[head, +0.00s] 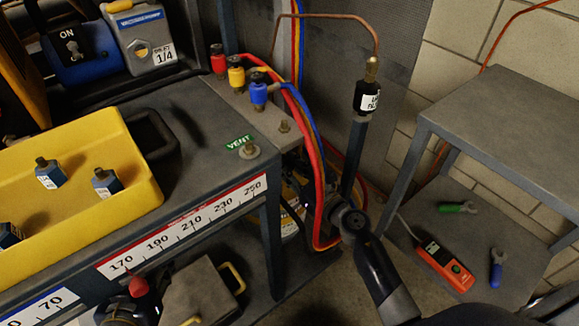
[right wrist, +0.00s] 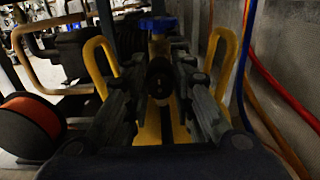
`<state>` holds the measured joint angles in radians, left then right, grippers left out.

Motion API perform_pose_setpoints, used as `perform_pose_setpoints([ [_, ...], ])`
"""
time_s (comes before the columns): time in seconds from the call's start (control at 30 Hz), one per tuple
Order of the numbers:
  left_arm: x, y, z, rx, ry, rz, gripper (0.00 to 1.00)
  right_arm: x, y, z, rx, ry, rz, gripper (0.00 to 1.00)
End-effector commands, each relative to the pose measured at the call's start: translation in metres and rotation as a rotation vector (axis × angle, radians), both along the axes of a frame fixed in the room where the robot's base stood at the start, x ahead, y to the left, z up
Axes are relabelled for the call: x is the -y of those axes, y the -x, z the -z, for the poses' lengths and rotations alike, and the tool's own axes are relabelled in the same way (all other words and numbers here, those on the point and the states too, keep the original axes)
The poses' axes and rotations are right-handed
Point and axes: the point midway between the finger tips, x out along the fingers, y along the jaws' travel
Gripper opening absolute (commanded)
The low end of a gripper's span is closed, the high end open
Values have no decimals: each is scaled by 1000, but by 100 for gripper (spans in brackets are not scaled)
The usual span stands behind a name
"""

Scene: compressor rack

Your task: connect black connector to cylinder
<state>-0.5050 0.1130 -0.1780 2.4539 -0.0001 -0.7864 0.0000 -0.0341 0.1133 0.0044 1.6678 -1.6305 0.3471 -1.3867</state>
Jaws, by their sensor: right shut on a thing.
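My right gripper (right wrist: 161,82) is shut on a dark round piece, which looks like the black connector (right wrist: 159,75), between its fingers. Beyond it in the right wrist view is a yellow cylinder (right wrist: 148,126) with a blue handwheel (right wrist: 158,24) and yellow guard loops. The connector lies in line with the valve; whether they touch is too dark to tell. In the head view my right arm comes from below to my right gripper (head: 342,214) beside the rack; the connector is hidden there. The yellow cylinder (head: 291,226) shows only partly behind the hoses. My left gripper is out of view.
Red and blue hoses (head: 318,185) hang close to my right gripper. The rack bench (head: 205,112) holds a yellow tray (head: 130,150) at left. A black labelled filter (head: 367,97) hangs from copper pipe. At right a grey shelf (head: 510,115) stands above tools and an orange meter (head: 445,266).

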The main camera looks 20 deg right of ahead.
Motion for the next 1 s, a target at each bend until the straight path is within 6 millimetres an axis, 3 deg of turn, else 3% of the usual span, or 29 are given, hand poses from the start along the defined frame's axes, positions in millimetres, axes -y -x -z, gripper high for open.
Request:
perform_pose_setpoints([
  [0.13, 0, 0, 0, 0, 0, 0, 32, 0, 0, 0, 0, 0, 0, 2],
  [0.17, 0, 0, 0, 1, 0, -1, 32, 0, 0, 0, 0, 0, 0, 25],
  [0.27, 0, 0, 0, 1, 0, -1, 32, 0, 1, 0, -1, 0, 0, 46],
  [0.5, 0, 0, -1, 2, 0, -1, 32, 0, 1, 0, -1, 0, 0, 46],
  [0.63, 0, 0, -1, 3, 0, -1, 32, 0, 1, 1, -2, 1, 0, 74],
  [0.67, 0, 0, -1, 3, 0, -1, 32, 0, 1, 1, -2, 1, 0, 76],
  [1.0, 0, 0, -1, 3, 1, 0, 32, 0, 1, 1, -1, 0, 0, 76],
])
